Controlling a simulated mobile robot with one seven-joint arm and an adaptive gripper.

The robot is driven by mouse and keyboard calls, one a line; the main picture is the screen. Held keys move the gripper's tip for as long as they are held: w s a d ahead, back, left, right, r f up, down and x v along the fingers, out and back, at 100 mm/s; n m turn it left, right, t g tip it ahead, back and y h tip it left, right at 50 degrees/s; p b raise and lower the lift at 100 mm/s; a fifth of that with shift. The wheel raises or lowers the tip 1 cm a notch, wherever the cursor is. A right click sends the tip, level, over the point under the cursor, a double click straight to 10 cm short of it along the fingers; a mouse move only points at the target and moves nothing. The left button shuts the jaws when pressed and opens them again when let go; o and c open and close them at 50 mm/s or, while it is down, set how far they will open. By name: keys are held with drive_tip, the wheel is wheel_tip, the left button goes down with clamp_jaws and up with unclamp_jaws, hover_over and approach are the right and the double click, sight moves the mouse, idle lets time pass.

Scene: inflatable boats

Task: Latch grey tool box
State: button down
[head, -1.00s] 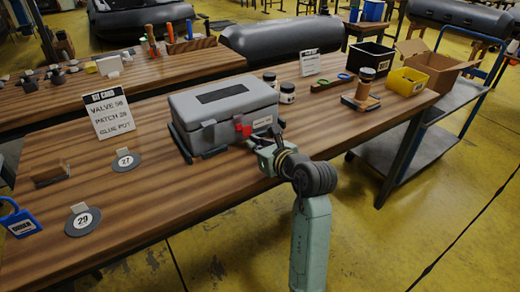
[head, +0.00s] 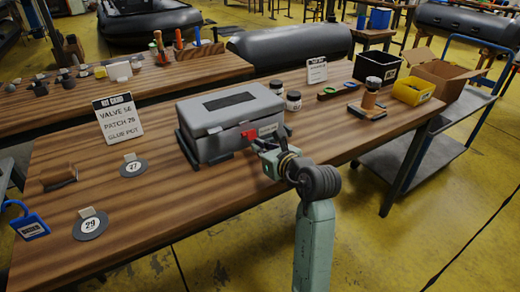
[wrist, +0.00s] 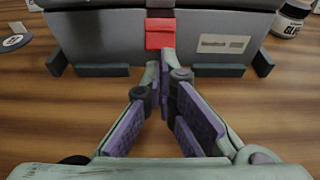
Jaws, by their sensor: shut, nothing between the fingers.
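The grey tool box (head: 215,143) stands on the wooden bench with its lid down. Its red latch (head: 249,134) is at the middle of the front face and shows at the top of the wrist view (wrist: 160,33). I cannot tell whether the latch is fastened. My gripper (head: 259,143) is in front of the box at the latch. In the wrist view its purple-padded fingers (wrist: 166,62) are together and empty, with their tips just below the red latch. I cannot tell whether they touch it.
Dark corner brackets (wrist: 103,70) sit around the box's base. Jars (head: 293,100) stand close to its right. A kit card (head: 117,117) and round numbered tags (head: 90,224) are to the left. A black bin (head: 377,69) and yellow bin (head: 412,91) are at the right end.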

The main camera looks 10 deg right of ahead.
drive_tip(key=p+v, duration=0.1)
drive_tip(key=v, duration=0.7)
drive_tip(key=shift+s+r, duration=0.25)
drive_tip(key=shift+r, duration=0.05)
idle(0.3)
